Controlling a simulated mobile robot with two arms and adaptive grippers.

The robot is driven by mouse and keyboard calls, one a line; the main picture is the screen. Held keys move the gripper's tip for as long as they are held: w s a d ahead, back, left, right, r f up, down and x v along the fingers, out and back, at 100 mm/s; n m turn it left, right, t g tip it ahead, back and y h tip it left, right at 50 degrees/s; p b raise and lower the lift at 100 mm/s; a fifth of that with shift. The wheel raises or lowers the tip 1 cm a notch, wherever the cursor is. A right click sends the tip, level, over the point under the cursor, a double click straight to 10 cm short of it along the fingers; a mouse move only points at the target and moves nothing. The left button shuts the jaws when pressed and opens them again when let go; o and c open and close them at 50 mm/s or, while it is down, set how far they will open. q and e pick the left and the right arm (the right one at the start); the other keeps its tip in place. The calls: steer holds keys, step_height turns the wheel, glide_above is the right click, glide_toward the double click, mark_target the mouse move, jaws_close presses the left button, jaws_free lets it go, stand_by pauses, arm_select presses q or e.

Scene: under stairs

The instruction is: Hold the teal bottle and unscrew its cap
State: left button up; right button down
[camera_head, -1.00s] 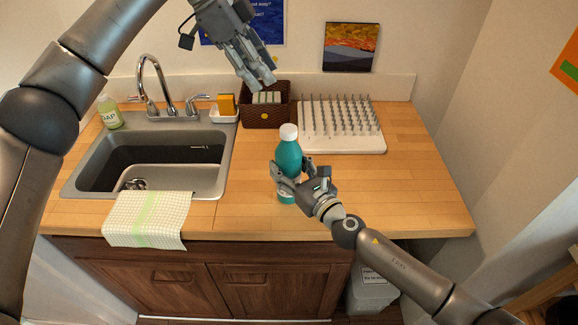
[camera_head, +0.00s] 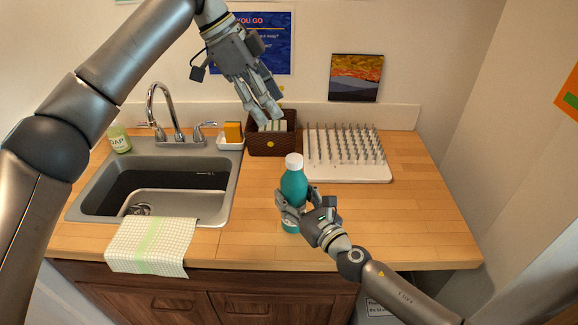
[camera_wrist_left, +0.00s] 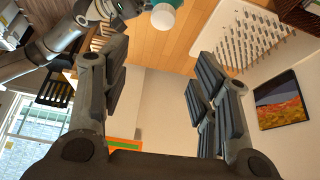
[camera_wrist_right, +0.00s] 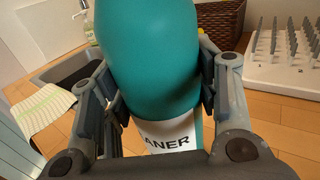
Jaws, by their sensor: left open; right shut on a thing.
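The teal bottle (camera_head: 293,189) stands upright on the wooden counter, with its white cap (camera_head: 294,161) on top. My right gripper (camera_head: 297,207) is shut around the bottle's body from the right. In the right wrist view the bottle (camera_wrist_right: 155,60) fills the space between the fingers, above a white label. My left gripper (camera_head: 268,110) is open and empty, above and behind the bottle, near the basket. In the left wrist view the white cap (camera_wrist_left: 163,17) shows at the top edge, beyond the open fingers.
A sink (camera_head: 228,200) with a faucet lies left, with a checked towel (camera_head: 150,245) over its front edge. A brown basket (camera_head: 272,145), a sponge (camera_head: 233,131) and a white peg rack (camera_head: 350,172) stand at the back. The counter right of the bottle is clear.

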mark_target(294, 158)
arm_select(q)
steer(key=s+d+f+n+t+y, duration=0.2)
steer(key=s+d+n+t+y, duration=0.15)
steer(key=n, duration=0.75)
steer(key=x, duration=1.1)
steer(key=shift+s+a+f, duration=0.1)
steer(key=shift+f, duration=0.25)
jaws_close()
